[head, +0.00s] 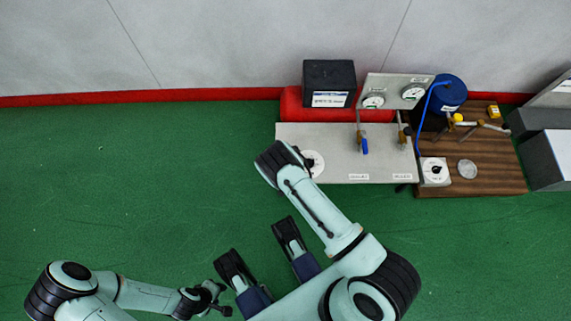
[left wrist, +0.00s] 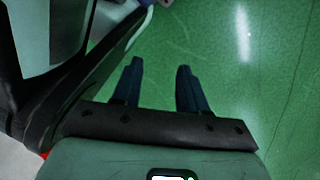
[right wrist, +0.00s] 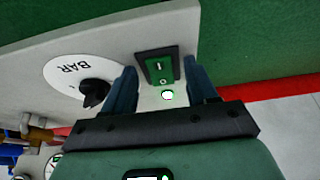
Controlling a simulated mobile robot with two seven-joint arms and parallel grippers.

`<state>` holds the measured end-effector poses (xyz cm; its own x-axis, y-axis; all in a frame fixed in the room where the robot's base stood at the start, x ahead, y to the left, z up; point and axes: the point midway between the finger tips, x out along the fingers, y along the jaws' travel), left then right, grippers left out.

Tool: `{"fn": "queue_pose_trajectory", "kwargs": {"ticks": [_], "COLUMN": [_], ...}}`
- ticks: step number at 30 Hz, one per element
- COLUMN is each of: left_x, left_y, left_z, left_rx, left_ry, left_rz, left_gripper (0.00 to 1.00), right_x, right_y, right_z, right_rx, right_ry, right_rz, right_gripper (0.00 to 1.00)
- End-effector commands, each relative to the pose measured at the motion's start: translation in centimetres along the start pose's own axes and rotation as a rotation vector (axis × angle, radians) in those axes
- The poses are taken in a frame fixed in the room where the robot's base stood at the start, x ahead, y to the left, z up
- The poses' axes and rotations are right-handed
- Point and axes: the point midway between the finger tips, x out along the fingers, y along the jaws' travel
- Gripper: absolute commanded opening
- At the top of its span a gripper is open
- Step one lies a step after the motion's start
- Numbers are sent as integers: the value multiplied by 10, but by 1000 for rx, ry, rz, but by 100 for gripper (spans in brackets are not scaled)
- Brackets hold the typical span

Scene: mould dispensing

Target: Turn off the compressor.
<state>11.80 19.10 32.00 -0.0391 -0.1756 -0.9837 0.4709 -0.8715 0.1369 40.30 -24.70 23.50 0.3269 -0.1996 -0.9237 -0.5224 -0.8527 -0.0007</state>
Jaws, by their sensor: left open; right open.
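The compressor shows in the head view as a light grey bench panel (head: 338,140) with a red tank (head: 291,105) behind it. In the right wrist view a green rocker switch (right wrist: 158,68) in a black frame, marked I and O, sits on the grey panel. I cannot tell which side is pressed. My right gripper (right wrist: 162,66) is open, its fingers on either side of the switch; contact is unclear. In the head view my right arm hides the switch and this gripper. My left gripper (head: 219,298) is open and empty over the green floor, also in the left wrist view (left wrist: 160,65).
A black knob (right wrist: 94,92) on a white BAR dial (right wrist: 75,72) lies beside the switch. Gauges (head: 373,102), a blue-handled valve (head: 364,146) and a blue container (head: 448,93) stand to the right. A brown wooden board (head: 500,160) adjoins the panel. The floor at left is clear.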

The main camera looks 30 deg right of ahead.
Motion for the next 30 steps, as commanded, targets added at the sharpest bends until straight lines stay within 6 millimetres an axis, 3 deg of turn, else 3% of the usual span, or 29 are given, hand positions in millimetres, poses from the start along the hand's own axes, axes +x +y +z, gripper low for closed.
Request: {"fn": "queue_pose_trajectory", "kwargs": {"ticks": [1, 5, 6, 11, 18, 30], "left_x": [0, 0, 0, 3, 14, 13], "left_y": [0, 0, 0, -2, -18, -17], "left_z": [0, 0, 0, 2, 23, 22], "left_rx": [0, 1, 1, -1, -26, -25], "left_ry": [0, 0, 1, -8, -86, -83], "left_rz": [0, 1, 1, -3, -37, -35], "left_gripper": [43, 43, 43, 43, 43, 43], "right_x": [0, 0, 0, 1, 1, -1], "right_y": [0, 0, 0, 0, 0, 0], "right_z": [0, 0, 0, 0, -5, -7], "right_rx": [0, 0, 0, 5, 10, 1], "right_ry": [0, 0, 0, -18, -170, -265], "right_rz": [0, 0, 0, 2, 1, 1], "right_gripper": [48, 5, 1, 1, 1, 1]}}
